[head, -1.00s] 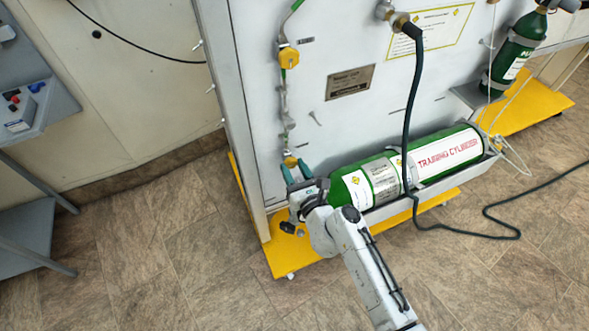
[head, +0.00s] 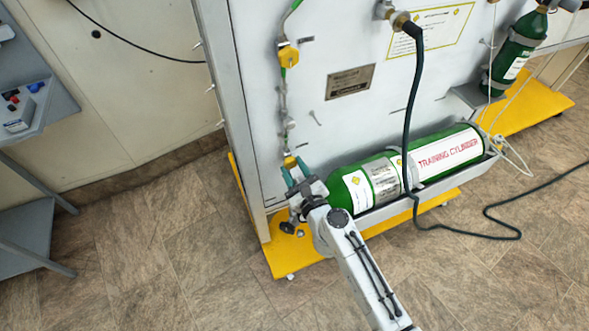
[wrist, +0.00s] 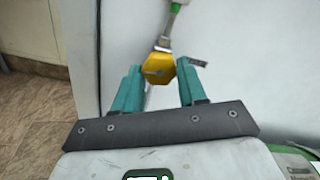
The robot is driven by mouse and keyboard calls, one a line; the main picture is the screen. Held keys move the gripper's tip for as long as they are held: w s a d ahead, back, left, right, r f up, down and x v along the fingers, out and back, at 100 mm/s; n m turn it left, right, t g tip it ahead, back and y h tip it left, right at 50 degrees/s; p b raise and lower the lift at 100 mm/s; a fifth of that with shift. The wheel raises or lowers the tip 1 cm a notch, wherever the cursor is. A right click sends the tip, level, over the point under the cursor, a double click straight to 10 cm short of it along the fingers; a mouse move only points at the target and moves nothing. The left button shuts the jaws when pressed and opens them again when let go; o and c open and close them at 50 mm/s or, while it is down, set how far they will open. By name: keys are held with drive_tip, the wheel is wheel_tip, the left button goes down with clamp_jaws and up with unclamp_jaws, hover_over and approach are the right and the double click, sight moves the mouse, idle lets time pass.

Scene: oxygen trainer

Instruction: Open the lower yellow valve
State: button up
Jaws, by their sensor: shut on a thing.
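The lower yellow valve (head: 290,161) sits low on the white panel, at the bottom of a thin vertical pipe. In the wrist view its yellow knob (wrist: 158,68) lies between the teal fingertips. My gripper (head: 295,172) is at the valve, shut on the knob, with a finger on each side; it also shows in the wrist view (wrist: 157,76). In the head view the fingers partly hide the knob. The upper yellow valve (head: 288,56) is higher on the same pipe.
A green training cylinder (head: 448,153) lies in a tray just right of my gripper. A dark hose (head: 408,120) hangs in front of it. The yellow base (head: 282,258) juts out below.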

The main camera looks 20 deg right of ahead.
idle(0.4)
drive_tip(key=o, duration=1.1)
drive_tip(key=shift+c, duration=0.2)
drive_tip(key=shift+s, duration=0.1)
drive_tip(key=s, duration=1)
drive_tip(key=shift+s+b, duration=0.35)
